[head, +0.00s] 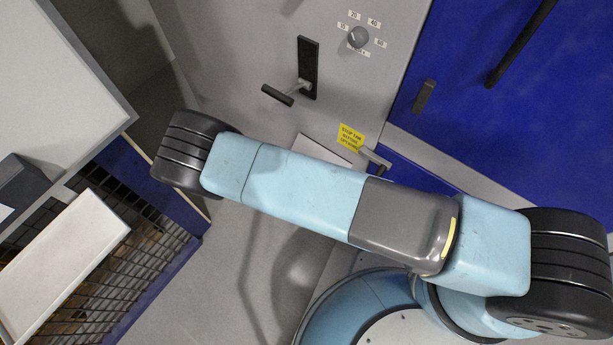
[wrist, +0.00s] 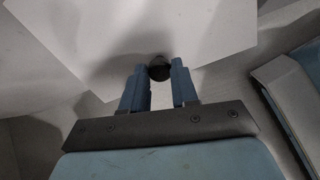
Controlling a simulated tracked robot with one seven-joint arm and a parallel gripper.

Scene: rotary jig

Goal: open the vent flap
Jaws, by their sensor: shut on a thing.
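In the wrist view, my gripper (wrist: 160,80) has its two blue fingers on either side of a dark round knob (wrist: 159,69) and is shut on it. The knob stands at the lower part of a pale flat panel (wrist: 150,25), which looks like the vent flap. In the head view, part of a pale panel (head: 320,149) shows above my arm, next to a yellow notice (head: 350,137) about stopping the fan before opening. My arm hides the rest of that panel, the knob and my gripper there. I cannot tell how far the flap is open.
On the grey wall are a lever handle (head: 279,95) on a black plate (head: 307,70) and a dial (head: 358,37) with numbered labels. A blue door (head: 520,110) is at the right. A white-topped unit (head: 70,70) and a wire mesh (head: 140,235) are at the left.

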